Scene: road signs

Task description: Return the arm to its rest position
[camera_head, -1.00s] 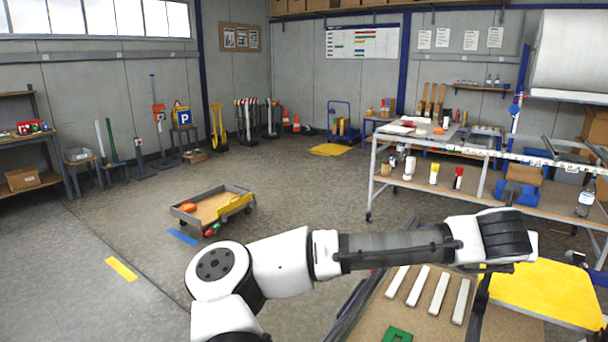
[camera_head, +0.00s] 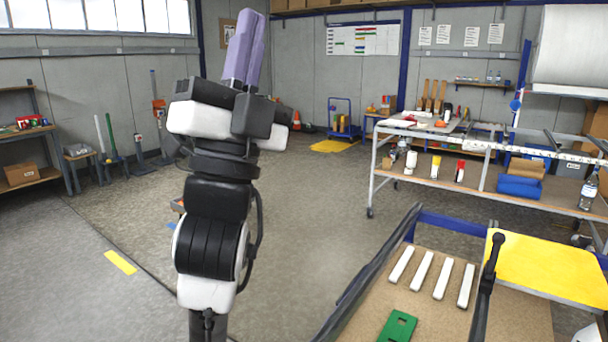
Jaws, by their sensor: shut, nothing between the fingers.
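My arm stands upright left of the picture's middle, with its links folded above one another. My gripper (camera_head: 243,50) is at the top of the arm and points up. Its two purple fingers lie together, shut, with nothing held between them. The gripper is in the air, well apart from the tables and shelves. The arm hides most of the low cart on the floor behind it and part of the back wall.
A workbench at the lower right carries several white bars (camera_head: 432,277), a green plate (camera_head: 397,327) and a yellow panel (camera_head: 548,266). Behind it stands a wheeled metal table (camera_head: 472,195). A shelf (camera_head: 45,176) is at the far left. Open floor (camera_head: 310,230) lies between.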

